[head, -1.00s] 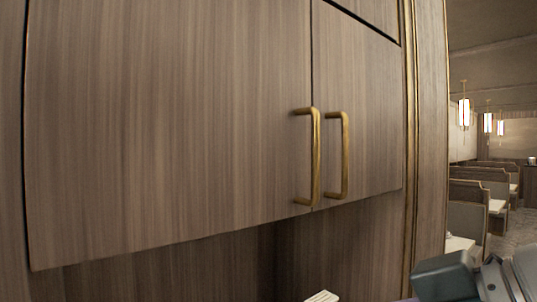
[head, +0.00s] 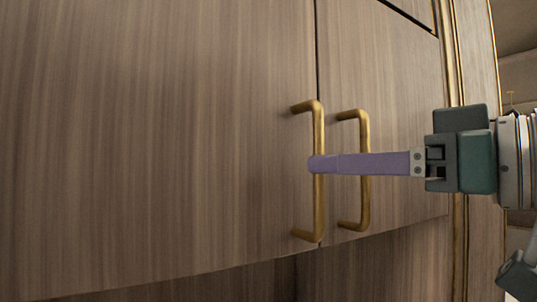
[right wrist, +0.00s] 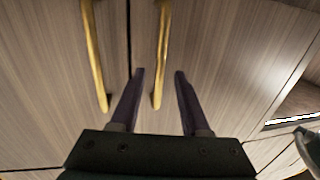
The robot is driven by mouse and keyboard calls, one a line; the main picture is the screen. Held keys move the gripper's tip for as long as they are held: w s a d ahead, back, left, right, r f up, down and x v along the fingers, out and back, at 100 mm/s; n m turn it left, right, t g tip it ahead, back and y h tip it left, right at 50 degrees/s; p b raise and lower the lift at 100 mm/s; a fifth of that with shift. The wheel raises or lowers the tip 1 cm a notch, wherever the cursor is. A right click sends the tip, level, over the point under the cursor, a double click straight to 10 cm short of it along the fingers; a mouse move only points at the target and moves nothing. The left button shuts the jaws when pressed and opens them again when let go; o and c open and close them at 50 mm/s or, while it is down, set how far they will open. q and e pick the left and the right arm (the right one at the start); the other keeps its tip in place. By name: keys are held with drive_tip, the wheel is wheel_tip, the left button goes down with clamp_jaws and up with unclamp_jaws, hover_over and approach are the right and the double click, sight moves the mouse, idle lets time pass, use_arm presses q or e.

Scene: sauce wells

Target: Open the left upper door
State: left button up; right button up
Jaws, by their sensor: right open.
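The left upper door (head: 170,130) is a large wood-grain panel, shut flush with its neighbour. Its brass bar handle (head: 318,205) stands upright at its right edge. The left handle also shows in the right wrist view (right wrist: 93,55). My right gripper (head: 316,164) comes in from the right, with its purple fingers crossing in front of both handles in the head view. In the right wrist view its fingers (right wrist: 160,73) are apart, with the right door's handle (right wrist: 162,45) seen between them and the left handle outside them. I cannot tell contact. My left gripper is not in view.
The right upper door (head: 400,130) is also shut, with its own brass handle (head: 364,205) close beside the left one. Gold-edged trim (head: 460,240) runs down the right side. A recess lies below the doors.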

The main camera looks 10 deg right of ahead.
sight(319, 226)
drive_tip(key=p+x, duration=0.1)
drive_tip(key=x, duration=0.2)
drive_tip(key=shift+w+a+r, duration=0.1)
drive_tip(key=shift+w+r, duration=0.05)
drive_tip(key=shift+w+a, duration=0.1)
drive_tip(key=shift+w, duration=0.05)
clamp_jaws()
idle(1.2)
